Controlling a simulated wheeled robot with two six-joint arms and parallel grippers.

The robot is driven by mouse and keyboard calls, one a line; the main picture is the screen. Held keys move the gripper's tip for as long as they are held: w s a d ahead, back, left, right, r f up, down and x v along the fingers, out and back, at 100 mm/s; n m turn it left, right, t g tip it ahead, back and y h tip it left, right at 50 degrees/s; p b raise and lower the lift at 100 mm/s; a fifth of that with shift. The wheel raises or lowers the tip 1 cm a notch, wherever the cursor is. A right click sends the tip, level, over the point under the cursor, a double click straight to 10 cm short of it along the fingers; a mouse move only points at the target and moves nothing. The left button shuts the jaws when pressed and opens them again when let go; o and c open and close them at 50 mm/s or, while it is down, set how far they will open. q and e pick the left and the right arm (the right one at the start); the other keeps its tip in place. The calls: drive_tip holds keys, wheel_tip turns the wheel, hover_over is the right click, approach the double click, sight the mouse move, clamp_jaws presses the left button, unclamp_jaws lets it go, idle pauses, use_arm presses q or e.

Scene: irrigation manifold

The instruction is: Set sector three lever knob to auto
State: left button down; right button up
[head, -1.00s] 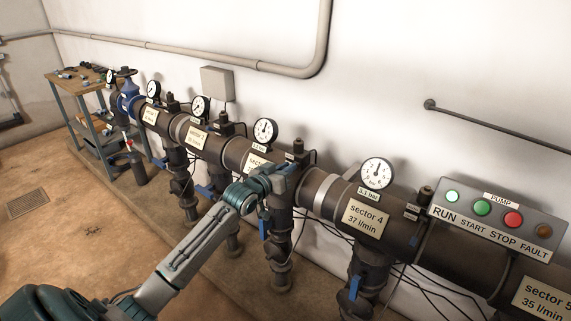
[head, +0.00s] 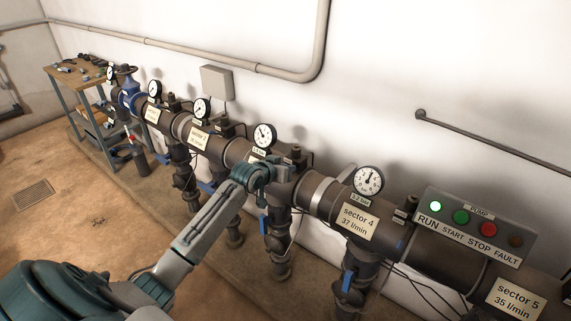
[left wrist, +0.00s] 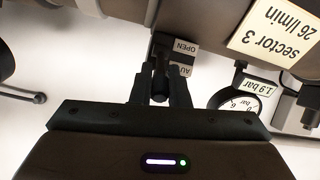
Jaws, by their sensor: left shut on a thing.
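The sector three lever knob (left wrist: 160,86) is a small black part at the pipe in the left wrist view. A white label reading "OPEN" and "AU" (left wrist: 184,58) sits beside it, its edge partly covered. My left gripper (left wrist: 160,92) is shut on the knob, one finger at each side. In the head view my left gripper (head: 284,170) reaches the pipe beside the sector 4 plate, and its wrist hides the knob and most of the sector 3 plate. The sector 3 plate (left wrist: 283,28) reads 26 l/min, upside down in the left wrist view. My right gripper is not in view.
The sector 3 gauge (head: 263,137) stands above the pipe, close to my wrist. The sector 4 plate (head: 357,222) and gauge (head: 368,181) are to the right. A pump panel (head: 475,227) with a lit RUN lamp is farther right. Cables and blue-handled valves hang below.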

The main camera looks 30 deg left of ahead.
use_arm(q)
drive_tip(key=shift+r, duration=0.2)
idle(0.3)
drive_tip(key=c, duration=1.4)
unclamp_jaws()
drive_tip(key=shift+f, duration=0.1)
drive_tip(key=shift+s, duration=0.55)
drive_tip(key=shift+r+b+v, duration=0.15)
drive_tip(key=shift+b+v, duration=0.35)
drive_tip(key=shift+v, duration=1.95)
drive_tip(key=shift+r+b+v, duration=0.1)
drive_tip(key=shift+b+v, duration=0.35)
drive_tip(key=shift+v, duration=2)
drive_tip(key=shift+w, duration=0.15)
